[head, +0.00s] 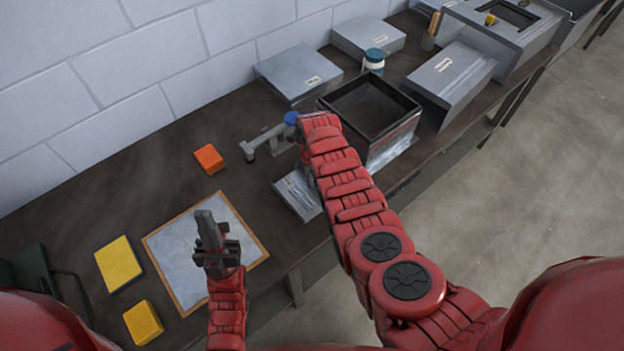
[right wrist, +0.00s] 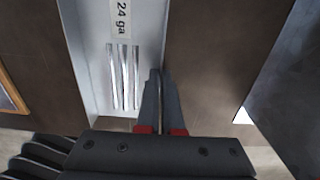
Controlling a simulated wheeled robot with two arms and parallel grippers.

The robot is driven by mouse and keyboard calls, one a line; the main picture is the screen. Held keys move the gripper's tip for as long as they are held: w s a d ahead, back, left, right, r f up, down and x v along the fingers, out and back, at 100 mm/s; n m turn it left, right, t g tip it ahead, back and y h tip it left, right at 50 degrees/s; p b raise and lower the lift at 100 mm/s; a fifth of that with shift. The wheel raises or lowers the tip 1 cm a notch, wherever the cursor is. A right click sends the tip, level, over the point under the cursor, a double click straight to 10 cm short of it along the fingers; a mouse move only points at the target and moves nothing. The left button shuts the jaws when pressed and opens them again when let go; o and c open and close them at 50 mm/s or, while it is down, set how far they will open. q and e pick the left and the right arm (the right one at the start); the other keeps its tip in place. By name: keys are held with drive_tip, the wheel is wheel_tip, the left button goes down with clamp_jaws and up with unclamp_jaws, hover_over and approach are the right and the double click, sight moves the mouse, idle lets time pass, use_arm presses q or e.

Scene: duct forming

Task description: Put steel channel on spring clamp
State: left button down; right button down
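Several shiny steel strips, which look like the steel channels, lie in a light grey tray (right wrist: 92,75) labelled "24 ga" in the right wrist view. The tray also shows in the head view (head: 303,202), partly behind my right arm. My right gripper (right wrist: 159,80) points down at the tray's right wall, its fingers close together. Whether anything is between them is unclear. A grey clamp-like fixture (head: 263,140) with a blue knob, possibly the spring clamp, stands beyond the tray. My left gripper (head: 207,220) is above the framed sheet, seen edge-on, its opening unclear.
An orange block (head: 209,159) and two yellow blocks (head: 118,263) lie on the dark bench. A wood-framed sheet (head: 172,240) lies near the front. A black open box (head: 372,104) and grey metal boxes (head: 298,73) stand right and back. A brick wall is behind.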

drive_tip(key=shift+f, duration=0.15)
drive_tip(key=c, duration=1.1)
unclamp_jaws()
drive_tip(key=shift+w+r, duration=0.1)
drive_tip(key=shift+r, duration=0.15)
